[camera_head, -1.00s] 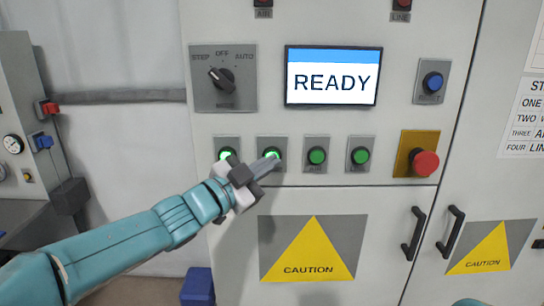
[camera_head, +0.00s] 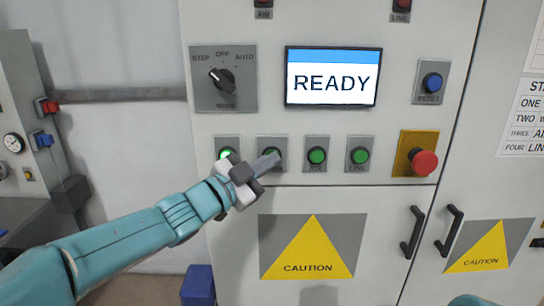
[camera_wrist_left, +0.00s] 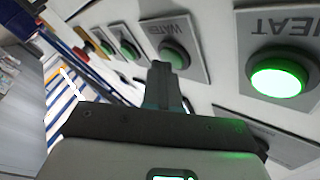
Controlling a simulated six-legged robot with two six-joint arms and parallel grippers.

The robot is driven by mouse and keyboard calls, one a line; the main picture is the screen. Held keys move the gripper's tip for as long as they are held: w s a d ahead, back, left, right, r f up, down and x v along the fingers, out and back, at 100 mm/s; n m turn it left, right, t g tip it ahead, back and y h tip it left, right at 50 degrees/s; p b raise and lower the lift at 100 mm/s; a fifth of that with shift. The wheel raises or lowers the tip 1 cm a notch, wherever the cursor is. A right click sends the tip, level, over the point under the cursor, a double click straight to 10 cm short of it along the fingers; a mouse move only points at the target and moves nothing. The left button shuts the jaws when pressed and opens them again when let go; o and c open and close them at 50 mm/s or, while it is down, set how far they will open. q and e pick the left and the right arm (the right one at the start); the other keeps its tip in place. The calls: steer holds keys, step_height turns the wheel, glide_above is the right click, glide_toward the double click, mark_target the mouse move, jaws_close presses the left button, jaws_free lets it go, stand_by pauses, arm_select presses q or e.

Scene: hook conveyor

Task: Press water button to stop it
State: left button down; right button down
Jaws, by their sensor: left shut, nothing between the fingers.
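The water button (camera_wrist_left: 175,58) is a green round button on a grey plate marked WATER. It is unlit in the left wrist view. In the head view, the fingers largely cover it, second from left in the row. My left gripper (camera_head: 270,162) is shut and empty, its tip right at the water button; I cannot tell if it touches. The fingertips also show in the left wrist view (camera_wrist_left: 162,70), in front of that button. The heat button (camera_wrist_left: 276,80) beside it glows green. My right gripper is out of view.
The air button (camera_head: 317,155) and line button (camera_head: 360,156) sit to the right, then a red emergency button (camera_head: 425,162) on yellow. Above are a mode knob (camera_head: 221,80), a READY screen (camera_head: 332,78) and a blue reset button (camera_head: 432,82). Cabinet handles (camera_head: 413,233) stick out below.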

arm_select(q)
steer(key=shift+s+b, duration=0.6)
steer(key=shift+s, duration=0.25)
steer(key=s+b, duration=0.3)
steer(key=s, duration=0.2)
stand_by(0.3)
stand_by(0.4)
